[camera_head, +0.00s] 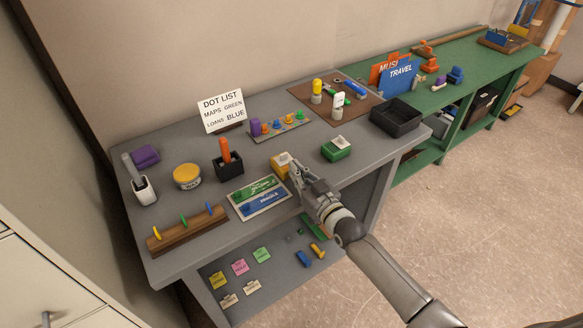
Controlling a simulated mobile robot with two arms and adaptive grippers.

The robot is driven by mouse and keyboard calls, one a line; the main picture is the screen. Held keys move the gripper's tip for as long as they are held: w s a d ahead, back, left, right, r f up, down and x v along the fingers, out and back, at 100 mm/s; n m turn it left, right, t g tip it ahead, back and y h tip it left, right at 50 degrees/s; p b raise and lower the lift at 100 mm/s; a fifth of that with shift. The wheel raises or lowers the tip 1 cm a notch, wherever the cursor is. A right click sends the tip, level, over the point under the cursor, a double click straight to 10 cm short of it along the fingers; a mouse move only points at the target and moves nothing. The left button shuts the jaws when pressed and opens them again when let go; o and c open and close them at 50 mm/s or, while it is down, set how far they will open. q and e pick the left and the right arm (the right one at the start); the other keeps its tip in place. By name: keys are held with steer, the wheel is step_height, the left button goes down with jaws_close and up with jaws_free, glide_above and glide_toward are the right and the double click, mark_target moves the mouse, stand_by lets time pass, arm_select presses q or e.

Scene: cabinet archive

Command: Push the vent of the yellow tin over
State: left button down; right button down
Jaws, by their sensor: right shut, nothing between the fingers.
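The yellow tin (277,171) is a small boxy tin with a pale top piece, which looks like its vent, on the grey table. Its right side is partly hidden by my right gripper (295,170). My right gripper is shut and empty, with its fingertips at the right edge of the tin's top. I cannot tell whether they touch the vent. A similar green tin (337,151) with a pale top stands to the right. My left gripper is not in view.
A round tin with a yellow lid (187,174), a dark cup with an orange-handled tool (228,163) and a card tray (259,198) stand to the left. A black bin (396,118) is at the right. A wooden rack (187,230) sits at the front left.

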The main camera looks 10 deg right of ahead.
steer(key=shift+b+x, duration=0.4)
steer(key=shift+x, duration=0.55)
steer(key=shift+p+v, duration=0.75)
steer(key=shift+v, duration=0.2)
steer(key=shift+p+v, duration=0.5)
steer(key=shift+v, duration=0.5)
